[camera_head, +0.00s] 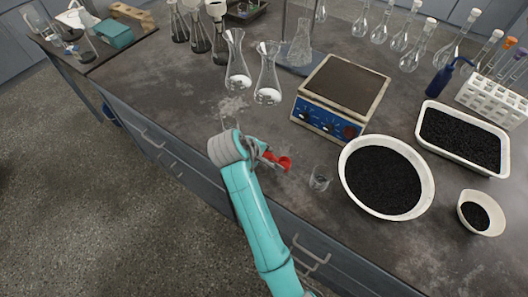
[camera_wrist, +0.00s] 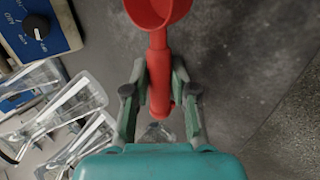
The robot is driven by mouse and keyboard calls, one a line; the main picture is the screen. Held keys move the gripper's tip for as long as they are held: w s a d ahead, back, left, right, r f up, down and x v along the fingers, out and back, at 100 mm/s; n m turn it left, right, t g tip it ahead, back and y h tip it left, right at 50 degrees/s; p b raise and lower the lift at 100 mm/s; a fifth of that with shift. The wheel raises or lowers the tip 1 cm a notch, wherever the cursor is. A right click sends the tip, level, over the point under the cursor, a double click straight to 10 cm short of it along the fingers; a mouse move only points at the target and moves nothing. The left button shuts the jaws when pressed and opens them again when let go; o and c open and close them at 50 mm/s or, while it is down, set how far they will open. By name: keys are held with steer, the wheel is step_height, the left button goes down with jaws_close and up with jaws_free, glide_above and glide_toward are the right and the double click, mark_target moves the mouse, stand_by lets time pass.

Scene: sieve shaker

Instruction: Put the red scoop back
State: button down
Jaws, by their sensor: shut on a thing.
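My gripper (camera_head: 262,155) is over the front part of the grey bench, near its front edge. It is shut on the red scoop (camera_head: 284,162). In the wrist view the fingers of my gripper (camera_wrist: 158,85) close on the handle of the red scoop (camera_wrist: 158,62) from both sides. The round bowl points toward the top of that picture and is cut off by the frame edge. The bowl looks empty where it shows. In the head view my arm hides part of the handle.
A small glass beaker (camera_head: 320,178) stands right of the scoop. A white bowl of black grains (camera_head: 345,188), a white tray of black grains (camera_head: 425,150) and a blue-fronted device (camera_head: 322,125) are farther right. Bare bench lies around the gripper.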

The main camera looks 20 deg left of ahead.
steer(key=shift+s+d+f, duration=0.1)
steer(key=shift+f, duration=0.8)
steer(key=shift+c, duration=2.4)
jaws_free()
steer(key=shift+r, duration=0.1)
steer(key=shift+r, duration=0.15)
steer(key=shift+r, duration=0.25)
steer(key=v, duration=1.1)
steer(key=shift+r, duration=0.15)
